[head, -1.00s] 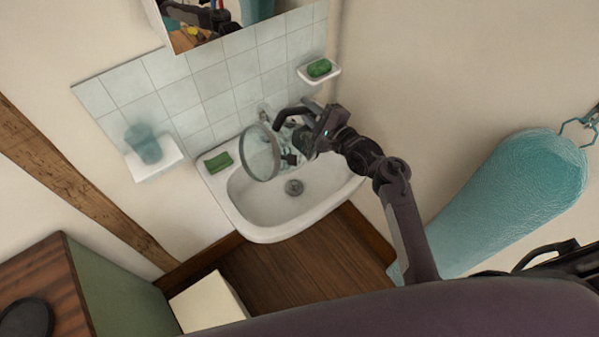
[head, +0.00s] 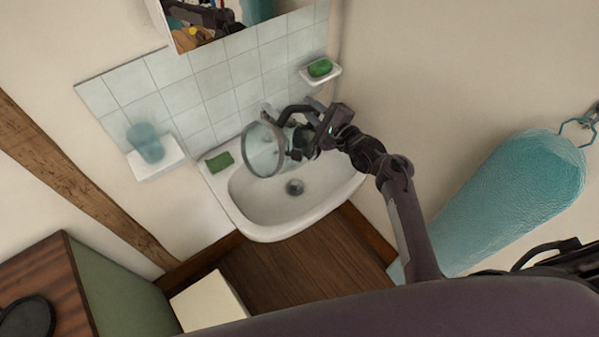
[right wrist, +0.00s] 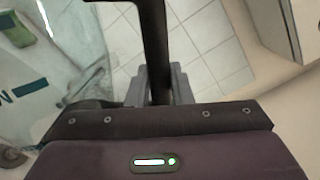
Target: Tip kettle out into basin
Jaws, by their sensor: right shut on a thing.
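The kettle (head: 263,150) has a clear glass body and a dark handle. In the head view it is tilted on its side above the white basin (head: 320,205), with its round end facing left. My right gripper (head: 312,128) is shut on the kettle's dark handle. In the right wrist view the dark handle (right wrist: 153,45) runs up between the gripper fingers, with part of the clear body (right wrist: 65,50) at the left. Whether any water is in the kettle or leaving it cannot be told. My left gripper does not show.
A green sponge (head: 219,161) lies on the basin's back left rim. A green soap on a white dish (head: 322,77) is on the wall at right. A blue cup (head: 145,142) stands on a small shelf at left. A teal towel (head: 500,200) hangs at right.

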